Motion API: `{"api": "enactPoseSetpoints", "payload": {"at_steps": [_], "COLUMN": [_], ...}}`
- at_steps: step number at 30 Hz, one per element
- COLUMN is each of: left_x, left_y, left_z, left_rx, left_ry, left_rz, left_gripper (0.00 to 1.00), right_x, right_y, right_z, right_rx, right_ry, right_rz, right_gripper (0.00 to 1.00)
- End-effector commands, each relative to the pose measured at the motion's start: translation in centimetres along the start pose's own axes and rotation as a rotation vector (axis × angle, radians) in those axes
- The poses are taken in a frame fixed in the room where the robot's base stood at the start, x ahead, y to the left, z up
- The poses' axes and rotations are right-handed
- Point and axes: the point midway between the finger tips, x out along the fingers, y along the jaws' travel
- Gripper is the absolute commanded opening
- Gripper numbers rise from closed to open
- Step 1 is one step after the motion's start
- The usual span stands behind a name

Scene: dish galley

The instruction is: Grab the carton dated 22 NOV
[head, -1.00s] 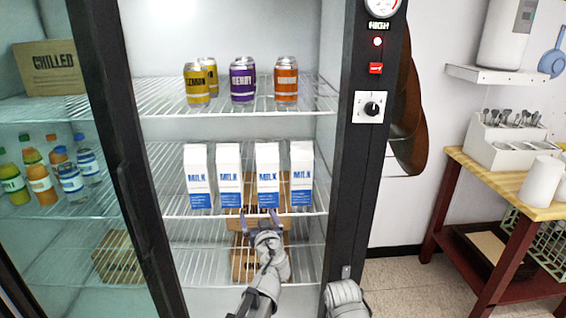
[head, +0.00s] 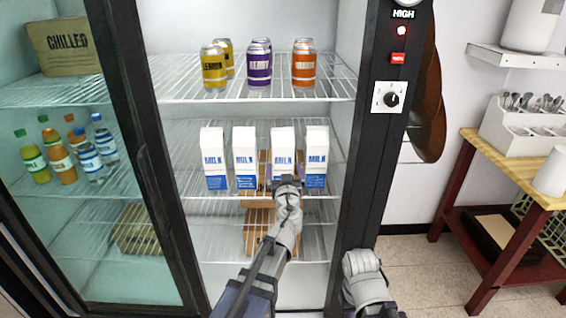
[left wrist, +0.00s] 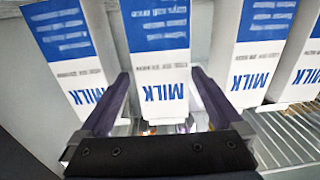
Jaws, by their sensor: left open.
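Four-sided white and blue milk cartons stand upright in a row on the middle fridge shelf: a far-left one (head: 214,158), a second (head: 245,157), a third (head: 282,150) and a far-right one (head: 315,157). Their small print is too blurred for me to read any date. My left gripper (head: 287,182) is open at the lower front of the third carton, hiding part of it. In the left wrist view, which shows the cartons upside down, its fingers (left wrist: 160,82) point to either side of that carton (left wrist: 157,40). Contact cannot be told.
Neighbouring cartons stand close on both sides, with narrow gaps. Cans (head: 258,66) stand on the wire shelf above (head: 180,90). A wooden crate (head: 258,230) is on the shelf below. The dark door frame (head: 145,150) and right fridge post (head: 375,140) bound the opening.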

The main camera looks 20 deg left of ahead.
Motion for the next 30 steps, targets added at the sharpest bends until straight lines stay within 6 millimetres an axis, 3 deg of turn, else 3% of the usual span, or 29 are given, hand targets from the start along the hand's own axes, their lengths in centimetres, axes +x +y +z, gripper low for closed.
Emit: {"api": "enactPoseSetpoints", "payload": {"at_steps": [5, 12, 20, 30], "left_x": [1.4, 4.9, 5.1, 5.1], "left_y": [-0.1, -0.2, -0.3, -0.2], "left_z": [0.0, 0.0, 0.0, 0.0], "left_rx": [0.0, 0.0, 0.0, 0.0], "left_ry": [0.0, 0.0, 0.0, 0.0], "left_rz": [-0.002, -0.002, -0.001, -0.001], "left_gripper": [1.0, 1.0, 1.0, 0.63], "right_x": [0.0, 0.0, 0.0, 0.0], "right_y": [0.0, 0.0, 0.0, 0.0], "right_z": [0.0, 0.0, 0.0, 0.0], "right_rx": [0.0, 0.0, 0.0, 0.0], "right_ry": [0.0, 0.0, 0.0, 0.0], "right_rz": [0.0, 0.0, 0.0, 0.0], "right_gripper": [0.0, 0.0, 0.0, 0.0]}}
